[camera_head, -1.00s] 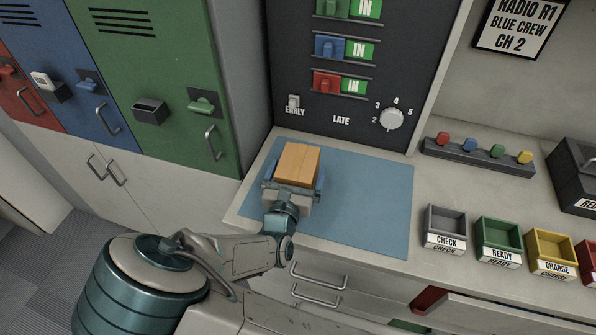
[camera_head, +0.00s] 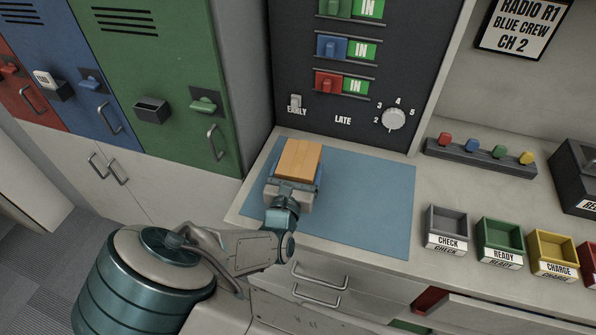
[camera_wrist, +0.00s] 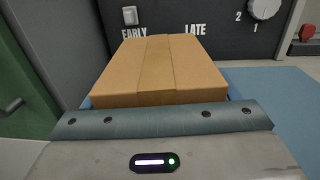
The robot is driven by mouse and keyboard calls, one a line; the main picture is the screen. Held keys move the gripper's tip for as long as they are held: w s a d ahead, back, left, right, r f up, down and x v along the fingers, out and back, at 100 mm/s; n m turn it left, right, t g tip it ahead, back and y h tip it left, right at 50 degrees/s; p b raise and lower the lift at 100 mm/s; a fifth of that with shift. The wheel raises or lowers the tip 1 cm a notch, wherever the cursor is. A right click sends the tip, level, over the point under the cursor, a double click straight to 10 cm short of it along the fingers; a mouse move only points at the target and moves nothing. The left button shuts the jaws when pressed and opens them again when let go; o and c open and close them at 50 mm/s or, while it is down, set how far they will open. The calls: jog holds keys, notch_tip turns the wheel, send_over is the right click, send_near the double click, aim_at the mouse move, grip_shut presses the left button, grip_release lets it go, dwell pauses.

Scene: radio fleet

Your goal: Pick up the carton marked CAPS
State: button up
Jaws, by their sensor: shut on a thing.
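A brown cardboard carton (camera_head: 298,158) with a tape strip along its top is at the left part of the blue mat (camera_head: 372,200). It also fills the middle of the wrist view (camera_wrist: 160,70). No CAPS marking shows on the faces I can see. My gripper (camera_head: 294,180) is shut on the carton from its near side. The fingers are mostly hidden by the carton and the gripper body. I cannot tell whether the carton rests on the mat or is slightly above it.
A dark panel (camera_head: 345,120) with sliders and a dial (camera_head: 393,120) stands right behind the carton. Green locker (camera_head: 185,60) is at left. Labelled bins, such as CHECK (camera_head: 446,228) and READY (camera_head: 499,238), stand at right. The mat's right side is clear.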

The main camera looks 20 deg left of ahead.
notch_tip(320, 180, up, 9)
jog(key=shift+f, duration=0.1)
dwell(0.4)
dwell(0.3)
